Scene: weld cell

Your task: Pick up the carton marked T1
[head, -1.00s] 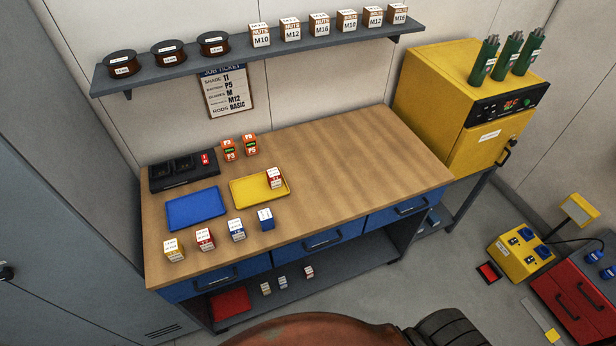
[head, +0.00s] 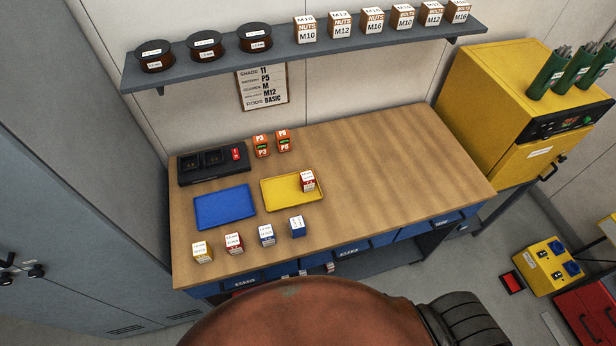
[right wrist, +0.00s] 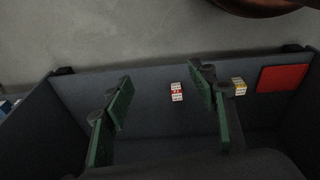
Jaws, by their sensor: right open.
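No T1 mark is readable on any carton. In the right wrist view, my right gripper (right wrist: 165,118) is open, its green-padded fingers apart and empty. A small red-and-white carton (right wrist: 176,92) stands beyond, between the fingers in the picture. A yellow-and-white carton (right wrist: 239,87) is just right of the right finger. On the bench top, a yellow (head: 202,252), a red (head: 234,243) and a blue-and-white carton (head: 266,235) stand in a row near the front edge. Another red-and-white carton (head: 308,181) is on the yellow tray (head: 281,196). My left gripper is out of view.
The wrist view shows a grey surface with raised sides (right wrist: 75,100) and a red mat (right wrist: 282,78). A blue box (head: 297,227), blue tray (head: 225,206) and black charger (head: 213,164) are on the bench (head: 400,170). The bench's right half is clear. A yellow oven (head: 500,90) stands right.

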